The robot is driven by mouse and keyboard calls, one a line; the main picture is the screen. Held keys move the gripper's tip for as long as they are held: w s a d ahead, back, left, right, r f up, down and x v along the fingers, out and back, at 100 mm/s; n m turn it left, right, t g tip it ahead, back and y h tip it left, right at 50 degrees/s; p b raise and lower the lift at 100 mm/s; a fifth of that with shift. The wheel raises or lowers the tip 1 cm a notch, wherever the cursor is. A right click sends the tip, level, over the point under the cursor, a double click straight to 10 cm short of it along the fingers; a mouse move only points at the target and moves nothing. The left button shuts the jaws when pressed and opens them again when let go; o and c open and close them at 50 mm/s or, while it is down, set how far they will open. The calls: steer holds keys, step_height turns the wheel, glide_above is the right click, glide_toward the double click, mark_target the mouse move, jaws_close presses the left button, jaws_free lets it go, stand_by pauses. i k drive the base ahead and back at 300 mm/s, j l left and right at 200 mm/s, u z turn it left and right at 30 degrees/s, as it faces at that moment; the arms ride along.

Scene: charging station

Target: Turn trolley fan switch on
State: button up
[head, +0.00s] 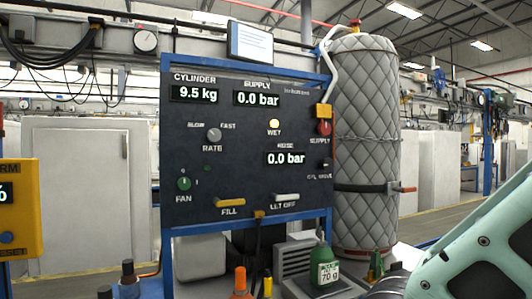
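The fan switch (184,183) is a small green round knob above the word FAN, at the lower left of a dark control panel (240,190). Its mark looks about upright, but it is too small to read surely. A small dark green lamp (208,168) sits to its upper right and looks unlit. Part of my mint-green arm fills the lower right corner, well away from the switch. My gripper is not clearly in view, so its fingers cannot be seen.
The panel also holds a grey rate knob (214,135), a yellow fill lever (230,203), a pale lever (286,197) and a red supply knob (324,128). A quilted cylinder (366,140) stands right of it. A green bottle (324,268) stands below. A yellow box (20,210) is at left.

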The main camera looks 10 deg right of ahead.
mark_target(184, 184)
steer(key=u, duration=1)
steer(key=i+u, duration=0.3)
steer(key=i+l+u, duration=0.25)
steer(key=j, duration=0.1)
